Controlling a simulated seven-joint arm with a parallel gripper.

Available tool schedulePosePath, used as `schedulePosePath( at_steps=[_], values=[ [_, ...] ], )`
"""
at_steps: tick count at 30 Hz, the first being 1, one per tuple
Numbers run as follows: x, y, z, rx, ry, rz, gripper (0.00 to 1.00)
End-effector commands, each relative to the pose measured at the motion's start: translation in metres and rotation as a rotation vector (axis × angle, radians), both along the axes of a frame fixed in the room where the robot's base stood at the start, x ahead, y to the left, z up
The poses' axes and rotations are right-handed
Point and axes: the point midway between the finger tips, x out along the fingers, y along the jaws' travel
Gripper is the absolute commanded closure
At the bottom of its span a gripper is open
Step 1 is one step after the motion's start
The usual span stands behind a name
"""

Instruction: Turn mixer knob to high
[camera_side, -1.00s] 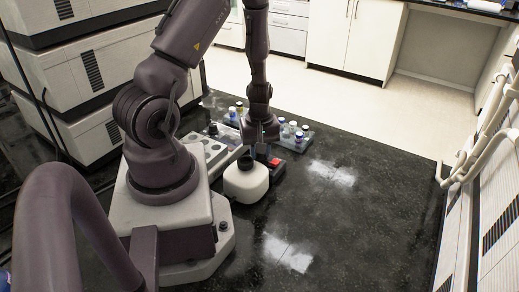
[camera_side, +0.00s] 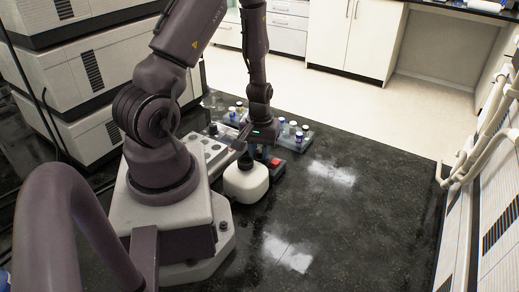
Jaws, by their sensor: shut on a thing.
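The mixer appears to be the small dark block with a red top patch (camera_side: 276,162), just behind and right of the white bottle. My gripper (camera_side: 262,153) points down at the left part of this block, with its hand turned toward the lower left. Its fingers are small and partly hidden behind the bottle's dark cap. They look shut at the block, on what seems to be its knob. The knob is hidden, so its setting cannot be read.
A white bottle (camera_side: 246,184) with a dark cap stands close in front of my gripper. Racks of capped vials (camera_side: 292,132) stand behind and right. A grey panel (camera_side: 214,150) lies to the left. The black counter (camera_side: 350,210) is clear at the right.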

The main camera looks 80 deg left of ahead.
Motion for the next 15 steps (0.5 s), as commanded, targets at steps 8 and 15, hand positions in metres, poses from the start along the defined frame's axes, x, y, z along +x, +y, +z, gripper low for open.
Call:
schedulePosePath(
  at_steps=[8, 15],
  values=[
    [-0.0001, 0.0002, 0.0008, 0.0, 0.0, -0.004, 0.98],
    [-0.0001, 0.0002, 0.0005, 0.0, 0.0, -0.003, 0.63]
  ],
)
